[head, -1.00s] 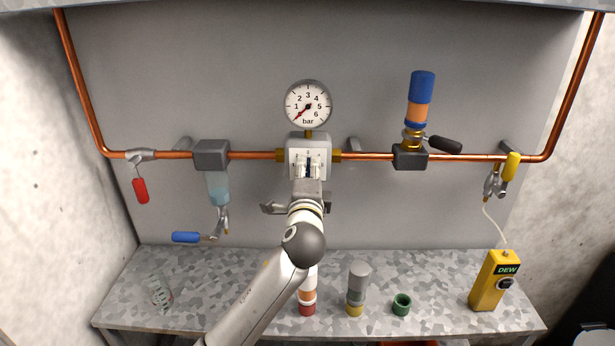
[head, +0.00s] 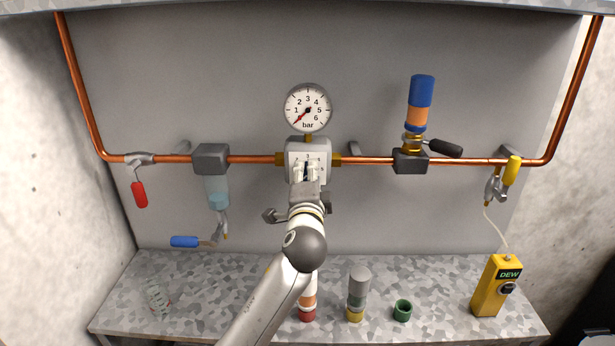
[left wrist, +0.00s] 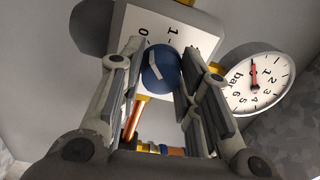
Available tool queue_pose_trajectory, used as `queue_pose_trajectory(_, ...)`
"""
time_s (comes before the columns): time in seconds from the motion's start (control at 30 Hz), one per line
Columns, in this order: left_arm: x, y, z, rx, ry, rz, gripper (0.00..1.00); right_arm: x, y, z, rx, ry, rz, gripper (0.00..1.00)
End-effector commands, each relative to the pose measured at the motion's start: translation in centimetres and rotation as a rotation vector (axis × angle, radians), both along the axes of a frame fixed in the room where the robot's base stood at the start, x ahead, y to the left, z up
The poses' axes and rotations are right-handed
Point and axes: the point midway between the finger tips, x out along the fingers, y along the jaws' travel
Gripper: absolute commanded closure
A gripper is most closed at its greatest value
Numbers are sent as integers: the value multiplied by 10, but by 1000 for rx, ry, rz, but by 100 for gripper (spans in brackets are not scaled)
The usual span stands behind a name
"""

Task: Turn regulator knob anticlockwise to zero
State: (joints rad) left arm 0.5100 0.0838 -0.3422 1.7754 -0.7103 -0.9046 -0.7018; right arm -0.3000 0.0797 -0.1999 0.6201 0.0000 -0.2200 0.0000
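The regulator (head: 307,148) is a pale block on the copper pipe under the pressure gauge (head: 307,108). The gauge's red needle points to the low end, near zero. My left gripper (head: 307,170) is up against the regulator's front and covers its knob in the head view. In the left wrist view the blue round knob (left wrist: 160,70), with a white mark, sits between my left gripper's two fingertips (left wrist: 161,66). The fingers appear closed against its sides. The scale's 0 and 1 show beside the knob on the white face. My right gripper is not in view.
A red-handled valve (head: 139,193) and a blue-handled drain (head: 186,241) hang at left. A blue and orange cylinder (head: 421,105) and a yellow-handled valve (head: 511,170) are at right. The bench (head: 240,275) below holds small containers and a yellow DEW meter (head: 495,286).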

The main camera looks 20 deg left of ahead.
Motion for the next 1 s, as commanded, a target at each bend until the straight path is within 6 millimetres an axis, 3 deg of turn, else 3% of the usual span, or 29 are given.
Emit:
queue_pose_trajectory(0.03, 0, 0, -1, 0, 2, 0, 60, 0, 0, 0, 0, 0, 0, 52)
queue_pose_trajectory(0.13, 0, 0, -1, 1, 1, 0, 48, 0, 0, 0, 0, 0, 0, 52)
queue_pose_trajectory(0.57, -6, -2, -1, 1, 0, 0, 48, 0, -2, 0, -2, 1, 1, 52)
queue_pose_trajectory(0.77, -33, -10, -2, -1, 0, -2, 48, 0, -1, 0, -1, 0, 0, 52)
queue_pose_trajectory(1.0, -77, -23, -4, 1, 2, -2, 48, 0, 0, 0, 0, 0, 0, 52)
